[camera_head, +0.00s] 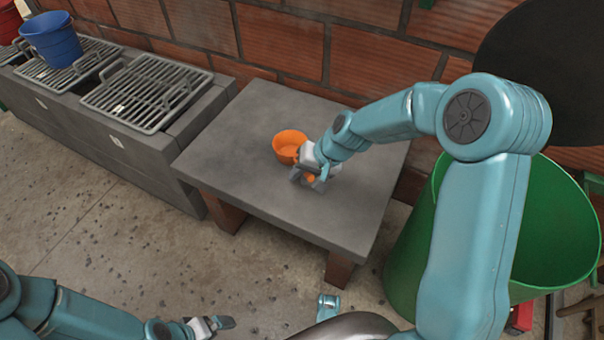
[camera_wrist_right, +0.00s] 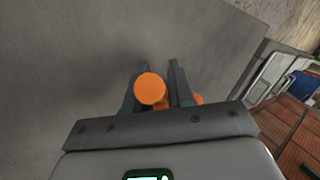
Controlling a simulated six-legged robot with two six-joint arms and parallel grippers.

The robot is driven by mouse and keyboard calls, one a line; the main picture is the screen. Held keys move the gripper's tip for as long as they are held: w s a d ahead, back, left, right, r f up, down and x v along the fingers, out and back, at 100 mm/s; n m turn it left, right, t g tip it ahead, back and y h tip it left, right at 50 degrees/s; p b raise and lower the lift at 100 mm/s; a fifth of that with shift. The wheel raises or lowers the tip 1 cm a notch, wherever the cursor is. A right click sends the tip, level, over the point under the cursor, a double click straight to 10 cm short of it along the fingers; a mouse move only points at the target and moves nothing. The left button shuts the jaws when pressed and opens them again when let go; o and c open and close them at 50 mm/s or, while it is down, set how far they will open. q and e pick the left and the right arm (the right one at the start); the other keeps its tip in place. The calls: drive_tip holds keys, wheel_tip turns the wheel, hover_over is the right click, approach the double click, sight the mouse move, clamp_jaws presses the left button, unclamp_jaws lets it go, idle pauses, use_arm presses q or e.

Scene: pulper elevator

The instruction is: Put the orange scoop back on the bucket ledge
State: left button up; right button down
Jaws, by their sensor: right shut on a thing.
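The orange scoop (camera_head: 289,146) has a round cup and is at the middle of the grey stone ledge (camera_head: 250,210). My right gripper (camera_head: 312,181) is shut on the scoop's handle. The wrist view shows the orange handle end (camera_wrist_right: 151,89) between the two dark fingers of the right gripper (camera_wrist_right: 158,85). Most of the cup is hidden there. I cannot tell whether the scoop touches the ledge. My left gripper (camera_head: 212,325) is low at the bottom edge, away from the ledge, and its jaw opening is unclear.
A large green bin (camera_head: 420,235) stands right of the ledge, partly behind my right arm. A blue bucket (camera_head: 52,40) sits on metal grates (camera_head: 145,92) at the left. A brick wall (camera_head: 280,42) runs behind. The rest of the ledge top is clear.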

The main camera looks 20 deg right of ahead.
drive_tip(key=c, duration=1)
unclamp_jaws()
drive_tip(key=shift+o, duration=0.2)
drive_tip(key=shift+r, duration=0.25)
drive_tip(key=p+v, duration=0.4)
drive_tip(key=v, duration=0.7)
drive_tip(key=shift+s+d+r, duration=0.2)
drive_tip(key=shift+r, duration=0.05)
